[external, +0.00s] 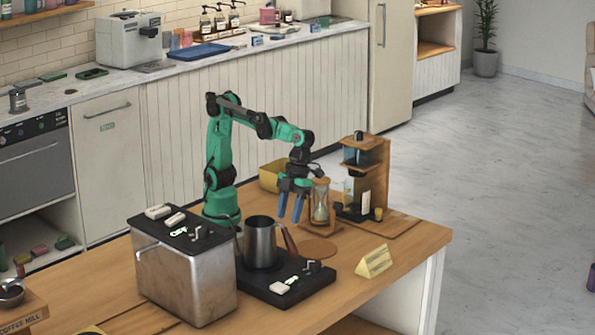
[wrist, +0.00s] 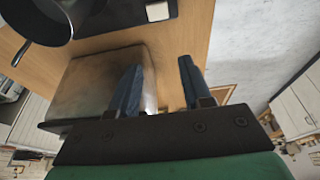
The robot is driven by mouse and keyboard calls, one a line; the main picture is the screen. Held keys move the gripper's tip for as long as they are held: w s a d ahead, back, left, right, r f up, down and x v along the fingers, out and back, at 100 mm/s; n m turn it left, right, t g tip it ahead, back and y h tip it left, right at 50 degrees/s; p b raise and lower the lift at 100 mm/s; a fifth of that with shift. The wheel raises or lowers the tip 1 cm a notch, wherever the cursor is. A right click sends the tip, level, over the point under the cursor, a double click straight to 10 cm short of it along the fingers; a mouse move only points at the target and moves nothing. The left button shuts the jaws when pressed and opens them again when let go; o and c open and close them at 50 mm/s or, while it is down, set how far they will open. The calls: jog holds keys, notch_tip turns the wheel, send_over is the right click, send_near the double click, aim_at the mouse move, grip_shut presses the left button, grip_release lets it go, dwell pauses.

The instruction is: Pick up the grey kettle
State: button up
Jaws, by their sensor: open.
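The grey kettle (external: 260,245) is a tall open metal pitcher with a reddish-brown handle (external: 290,243) on its right side. It stands upright on a black flat base (external: 312,291) on the wooden counter. My gripper (external: 290,220) is open and empty, fingers pointing down, above and behind the kettle's right side in the external view. In the wrist view my gripper's blue fingers (wrist: 159,63) are spread apart with nothing between them. A round dark vessel, apparently the kettle (wrist: 42,18), is cut off at the top left there, beside the black base (wrist: 115,10).
A metal box with a black top (external: 185,270) stands left of the kettle. An hourglass (external: 320,203) and a wooden coffee stand (external: 378,170) are to the right. A yellow sign (external: 374,262) sits near the right edge.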

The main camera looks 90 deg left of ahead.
jog(key=w+a+r+n+h, duration=0.1)
jog(key=a+n+h, duration=0.2)
jog(key=a+h, duration=1)
jog(key=shift+s+d+f+t+y, duration=0.1)
jog(key=shift+d+f+y, duration=0.35)
jog(key=shift+f, duration=1.55)
jog(key=shift+s+d+f+t+y, duration=0.15)
jog(key=shift+f+y, duration=0.45)
jog(key=shift+f, duration=1.45)
jog(key=shift+s+d+f+t+y, duration=0.1)
jog(key=shift+d+f+y, duration=0.35)
jog(key=shift+f, duration=1.55)
jog(key=shift+a, duration=0.15)
grip_shut()
